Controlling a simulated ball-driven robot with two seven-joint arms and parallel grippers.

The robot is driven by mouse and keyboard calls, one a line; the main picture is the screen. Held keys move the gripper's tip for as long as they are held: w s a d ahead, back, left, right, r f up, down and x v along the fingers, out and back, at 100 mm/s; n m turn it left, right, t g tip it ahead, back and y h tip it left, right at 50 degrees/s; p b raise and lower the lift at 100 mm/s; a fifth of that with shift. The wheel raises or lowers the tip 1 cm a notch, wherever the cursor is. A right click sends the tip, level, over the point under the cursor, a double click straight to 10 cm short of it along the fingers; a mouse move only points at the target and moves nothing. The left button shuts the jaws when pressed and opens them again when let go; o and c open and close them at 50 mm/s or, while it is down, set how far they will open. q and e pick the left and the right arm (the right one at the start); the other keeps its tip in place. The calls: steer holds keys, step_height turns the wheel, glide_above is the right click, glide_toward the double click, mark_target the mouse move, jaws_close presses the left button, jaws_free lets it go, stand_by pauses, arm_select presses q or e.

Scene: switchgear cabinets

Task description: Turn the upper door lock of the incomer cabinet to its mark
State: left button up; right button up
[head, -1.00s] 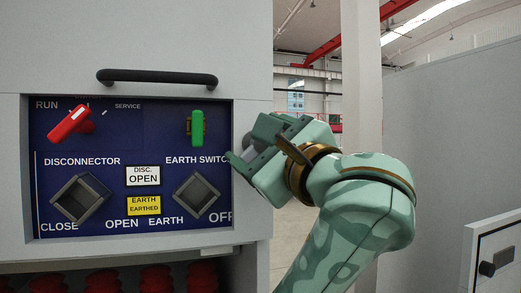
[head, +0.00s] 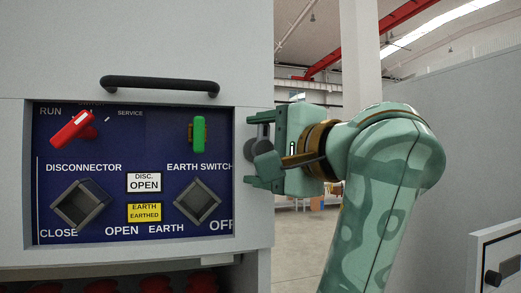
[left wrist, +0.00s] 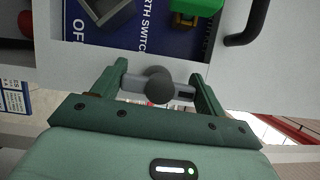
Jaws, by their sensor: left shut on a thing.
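The door lock (head: 263,149) sits at the right edge of the incomer cabinet's front (head: 258,215), beside the blue panel. It shows a dark round knob and a grey bar. My left gripper (head: 256,148) has one finger above and one below it. In the left wrist view the lock (left wrist: 158,88) lies between the two fingertips of my left gripper (left wrist: 160,84), which is shut on its bar. The lock's mark cannot be made out. My right gripper is not in view.
The blue panel (head: 140,135) carries a red handle (head: 73,129), a green handle (head: 199,134) and two square sockets. A black bar handle (head: 160,85) juts out above it. A grey cabinet with a dark knob (head: 493,279) stands at the right.

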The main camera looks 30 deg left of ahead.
arm_select(q)
steer(key=shift+n, duration=0.4)
steer(key=o, duration=1)
